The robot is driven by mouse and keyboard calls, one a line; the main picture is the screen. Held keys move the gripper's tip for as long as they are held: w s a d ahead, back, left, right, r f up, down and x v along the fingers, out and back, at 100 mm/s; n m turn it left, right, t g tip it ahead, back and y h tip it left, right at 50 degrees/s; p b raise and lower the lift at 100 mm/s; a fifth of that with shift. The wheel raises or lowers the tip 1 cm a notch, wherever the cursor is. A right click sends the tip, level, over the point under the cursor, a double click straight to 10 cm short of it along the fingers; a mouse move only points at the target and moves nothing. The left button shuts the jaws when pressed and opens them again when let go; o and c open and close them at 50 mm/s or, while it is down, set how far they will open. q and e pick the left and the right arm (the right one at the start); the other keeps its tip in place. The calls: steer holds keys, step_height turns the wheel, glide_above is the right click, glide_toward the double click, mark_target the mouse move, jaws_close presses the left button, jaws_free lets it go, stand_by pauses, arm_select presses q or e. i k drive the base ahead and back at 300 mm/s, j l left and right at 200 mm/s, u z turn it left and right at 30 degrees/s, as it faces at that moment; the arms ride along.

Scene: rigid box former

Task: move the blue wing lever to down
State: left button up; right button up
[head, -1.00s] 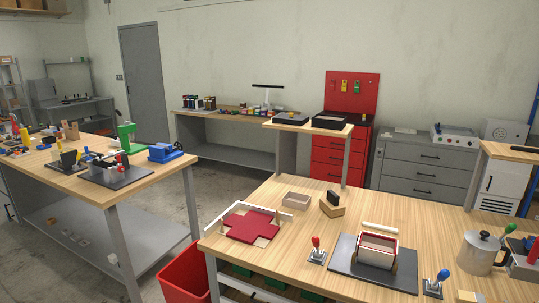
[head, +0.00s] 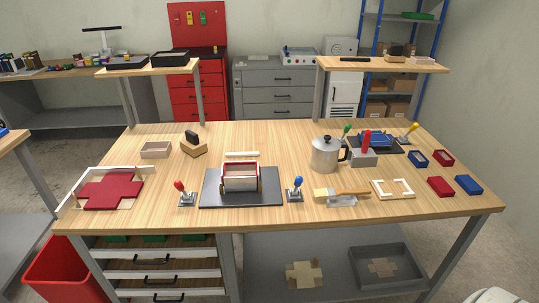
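The blue wing lever (head: 298,183) stands on a small metal base just right of the dark plate. Its blue knob is up, on a short stem. The box former (head: 240,178) sits on the dark plate (head: 212,195), with a red-edged pale box form in it. A lever with a red knob (head: 180,187) stands on a like base left of the plate, also knob up. Neither of my grippers shows in the head view.
A metal pot (head: 325,154), a brush (head: 340,193) and a pale frame (head: 393,188) stand right of the blue lever. A red cross-shaped blank (head: 112,191) lies at the left. Small red and blue boxes are at the right end. The table front near the lever is clear.

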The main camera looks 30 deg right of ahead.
mark_target(299, 180)
steer(key=i+l, duration=0.15)
steer(key=l, duration=0.25)
steer(key=i+l, duration=0.15)
steer(key=l, duration=0.25)
steer(key=i+l, duration=0.15)
steer(key=l, duration=0.25)
steer(key=i+l+u, duration=0.1)
steer(key=l, duration=0.3)
steer(key=i+l, duration=0.15)
steer(key=l, duration=0.3)
steer(key=i+l, duration=0.15)
steer(key=l, duration=0.25)
